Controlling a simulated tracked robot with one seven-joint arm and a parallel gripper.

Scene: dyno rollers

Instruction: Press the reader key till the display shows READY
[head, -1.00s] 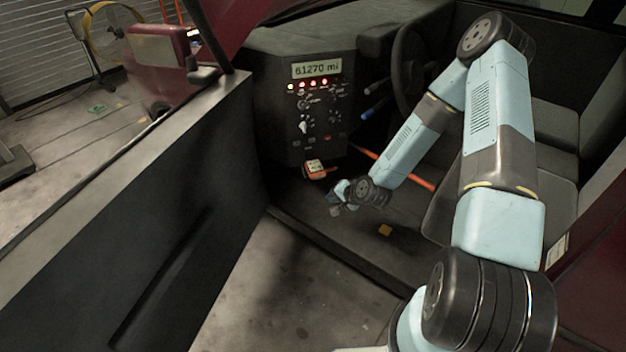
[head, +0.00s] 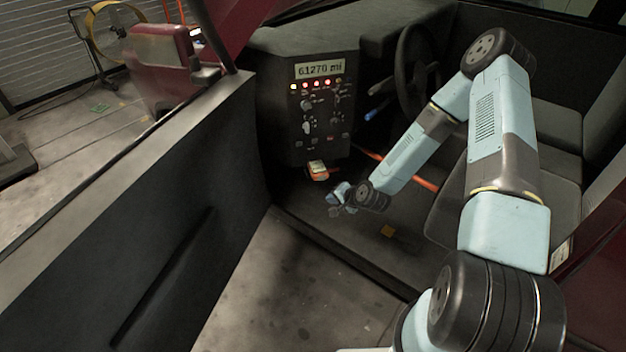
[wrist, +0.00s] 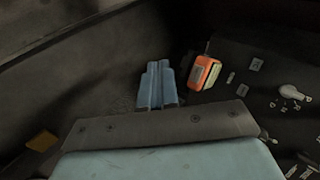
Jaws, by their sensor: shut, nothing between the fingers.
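The reader is a small orange and white device (head: 318,170) at the bottom of the dash console in the head view. It also shows in the wrist view (wrist: 204,73), right of my fingers, with its face turned partly away. Its key and any text on its screen are too small to tell. My gripper (head: 336,203) is low in the footwell, below and slightly right of the reader, apart from it. In the wrist view its two blue fingers (wrist: 157,84) are together and empty. The dash display (head: 320,69) reads "61270 mi".
The console (head: 300,120) carries a row of lit lamps, knobs and switches. A steering wheel (head: 405,65) and an orange bar (head: 425,184) are right of it. The open door (head: 150,220) stands at left. A small yellow piece (head: 387,231) lies on the footwell floor.

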